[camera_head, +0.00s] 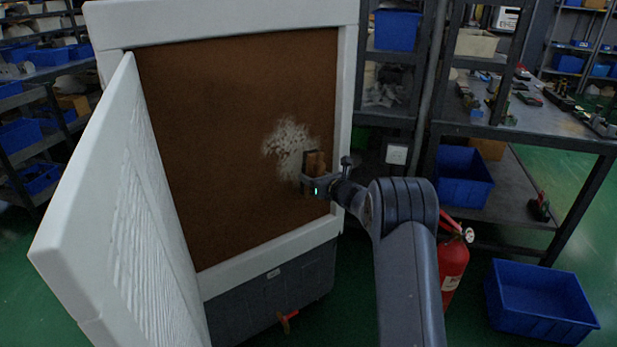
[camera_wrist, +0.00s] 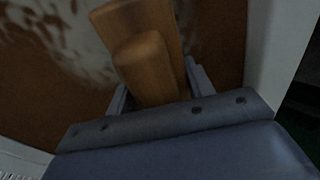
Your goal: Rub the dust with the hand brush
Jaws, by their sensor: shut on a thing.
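A pale patch of dust (camera_head: 287,142) lies on the brown upright panel (camera_head: 225,190) inside a white frame. The dust also shows at the upper left of the wrist view (camera_wrist: 62,40). The hand brush (camera_head: 315,162) has a wooden body and stands at the lower right edge of the dust. My gripper (camera_head: 308,184) is shut on the brush. In the wrist view the wooden brush (camera_wrist: 143,62) sits between my two fingers. Its bristles are hidden, and I cannot tell whether they touch the panel.
A white door (camera_head: 120,215) stands open at the left. The frame's right post (camera_head: 346,80) is close beside my gripper. A red fire extinguisher (camera_head: 452,265) and a blue bin (camera_head: 540,300) stand on the floor at the right. Shelves with blue bins line both sides.

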